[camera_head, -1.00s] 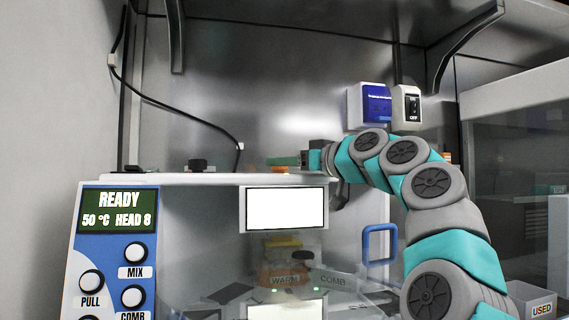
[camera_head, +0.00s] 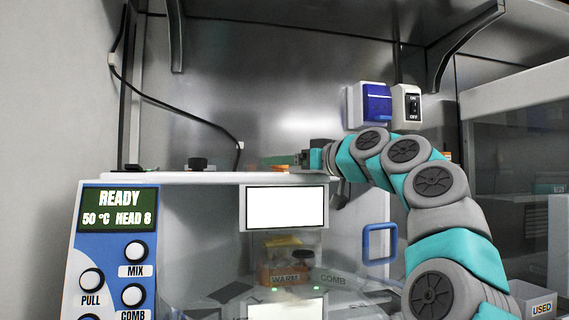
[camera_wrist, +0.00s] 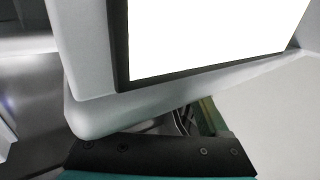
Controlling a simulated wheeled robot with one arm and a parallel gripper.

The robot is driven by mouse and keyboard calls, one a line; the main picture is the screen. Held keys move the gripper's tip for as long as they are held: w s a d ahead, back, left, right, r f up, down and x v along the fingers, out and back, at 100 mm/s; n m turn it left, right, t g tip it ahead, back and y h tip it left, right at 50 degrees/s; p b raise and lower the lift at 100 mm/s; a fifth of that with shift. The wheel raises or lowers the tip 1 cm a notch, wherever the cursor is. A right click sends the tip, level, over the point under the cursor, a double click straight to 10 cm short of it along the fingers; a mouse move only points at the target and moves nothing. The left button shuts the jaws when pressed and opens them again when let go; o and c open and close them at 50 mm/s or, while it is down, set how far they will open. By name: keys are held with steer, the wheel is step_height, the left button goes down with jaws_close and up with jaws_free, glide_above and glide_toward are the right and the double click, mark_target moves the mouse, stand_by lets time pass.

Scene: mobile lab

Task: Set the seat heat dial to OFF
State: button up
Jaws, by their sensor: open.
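No label reading "seat heat" is legible, so I cannot tell which control is that dial. A black knob (camera_head: 198,164) stands on the white top of the machine, and a dark round knob (camera_head: 302,255) shows inside its clear chamber beside an orange block marked WARM (camera_head: 284,278). My gripper (camera_head: 297,160) is open at the right end of the white top, near a small orange and green item (camera_head: 272,162). Its fingertips are hard to make out. In the wrist view, a grey-framed white screen (camera_wrist: 210,30) fills the upper part, above my gripper's dark mount.
A control panel (camera_head: 114,250) at the left reads READY, 50 °C, HEAD 8, with several white buttons. A blue handle (camera_head: 380,244) is on the machine's right side. A wall switch marked ON/OFF (camera_head: 408,104) is behind my arm. A box marked USED (camera_head: 534,302) is at lower right.

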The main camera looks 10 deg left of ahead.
steer(key=shift+b+v, duration=1.25)
steer(key=shift+v, duration=2.55)
steer(key=shift+s, duration=0.1)
